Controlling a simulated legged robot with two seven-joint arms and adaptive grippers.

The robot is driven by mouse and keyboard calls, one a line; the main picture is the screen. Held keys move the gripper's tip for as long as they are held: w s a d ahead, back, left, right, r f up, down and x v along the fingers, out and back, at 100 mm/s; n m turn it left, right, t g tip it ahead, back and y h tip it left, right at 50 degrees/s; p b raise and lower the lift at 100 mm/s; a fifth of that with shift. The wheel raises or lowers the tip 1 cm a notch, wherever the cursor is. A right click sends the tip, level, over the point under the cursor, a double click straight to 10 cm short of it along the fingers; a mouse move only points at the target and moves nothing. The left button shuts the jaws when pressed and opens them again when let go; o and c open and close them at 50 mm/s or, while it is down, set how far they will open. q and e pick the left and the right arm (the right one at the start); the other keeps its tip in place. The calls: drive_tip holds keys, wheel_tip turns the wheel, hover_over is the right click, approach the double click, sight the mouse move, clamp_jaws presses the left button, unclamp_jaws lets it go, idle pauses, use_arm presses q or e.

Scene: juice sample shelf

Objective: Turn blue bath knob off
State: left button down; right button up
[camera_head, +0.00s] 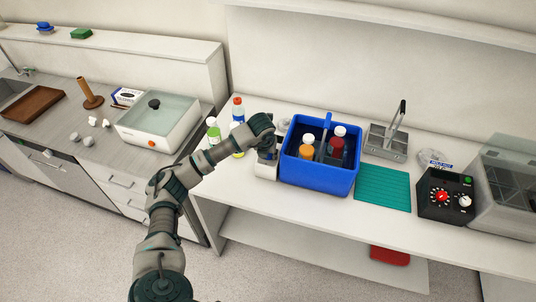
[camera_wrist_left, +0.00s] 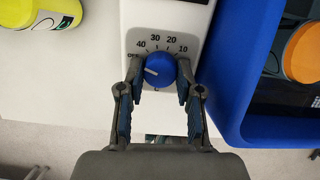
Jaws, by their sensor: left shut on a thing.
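The blue bath knob (camera_wrist_left: 161,68) sits on a white panel (camera_wrist_left: 136,14) with a printed dial reading OFF, 40, 30, 20 and 10. Its pale pointer mark is on its left side, close to the OFF label; the exact alignment is hard to tell. My left gripper (camera_wrist_left: 159,88) has one finger on each side of the knob and is shut on it. In the head view, my left gripper (camera_head: 268,155) is at the white unit (camera_head: 264,171) left of the blue bin, and the arm hides the knob there. My right gripper is not in view.
The blue bin (camera_head: 318,177) with several bottles stands close on the right of the unit. A teal mat (camera_head: 382,188) and a black control box (camera_head: 446,195) lie further right.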

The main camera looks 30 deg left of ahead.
use_arm(q)
drive_tip(key=shift+w+r+n, duration=0.1)
drive_tip(key=shift+r+n, duration=0.2)
drive_tip(key=shift+n, duration=0.3)
drive_tip(key=shift+a, duration=0.1)
drive_tip(key=c, duration=0.9)
unclamp_jaws()
drive_tip(key=shift+o, duration=0.7)
drive_tip(key=shift+f, duration=0.2)
drive_tip(key=v, duration=1.2)
drive_tip(key=shift+f, duration=0.15)
